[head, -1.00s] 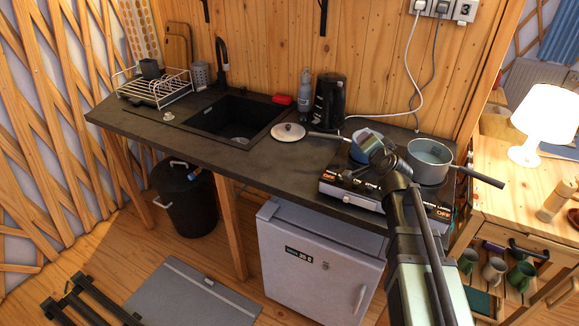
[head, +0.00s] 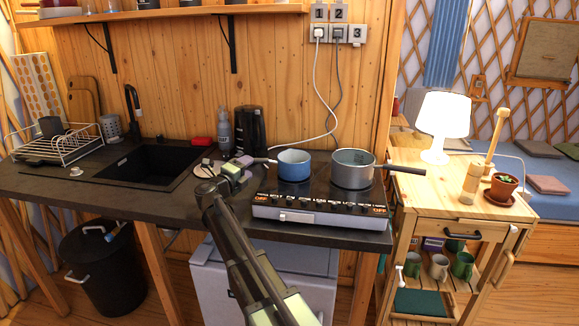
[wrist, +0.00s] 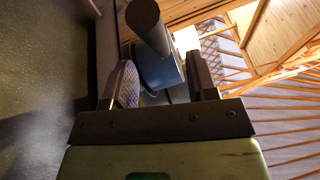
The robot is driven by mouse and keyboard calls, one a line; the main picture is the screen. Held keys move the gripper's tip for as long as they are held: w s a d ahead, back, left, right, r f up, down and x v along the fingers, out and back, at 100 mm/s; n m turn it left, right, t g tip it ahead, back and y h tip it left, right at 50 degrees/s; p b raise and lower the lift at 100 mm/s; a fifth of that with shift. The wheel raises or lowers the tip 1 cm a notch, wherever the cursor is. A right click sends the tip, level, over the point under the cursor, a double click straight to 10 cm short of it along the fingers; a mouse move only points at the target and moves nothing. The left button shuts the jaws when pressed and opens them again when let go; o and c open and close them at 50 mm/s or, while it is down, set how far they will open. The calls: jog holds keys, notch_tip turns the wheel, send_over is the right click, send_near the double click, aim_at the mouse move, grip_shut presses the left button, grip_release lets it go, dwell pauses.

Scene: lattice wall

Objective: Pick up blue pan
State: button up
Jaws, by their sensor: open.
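The blue pan (head: 294,167) stands upright on the left burner of the stove, its dark handle (head: 262,160) pointing left. My gripper (head: 239,167) is open at the handle's end, left of the pan and above the counter. In the wrist view, the handle (wrist: 149,28) runs between and beyond my two fingers (wrist: 162,84), with the blue pan side (wrist: 160,73) behind it. I cannot tell whether a finger touches the handle.
A grey pot (head: 352,170) with a dark handle stands on the right burner of the stove (head: 318,210). A black kettle (head: 249,130) and a bottle (head: 224,130) stand behind my gripper. A lid (head: 205,169) lies on the counter near the sink (head: 150,165).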

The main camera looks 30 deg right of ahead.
jog(key=x, duration=0.5)
grip_shut()
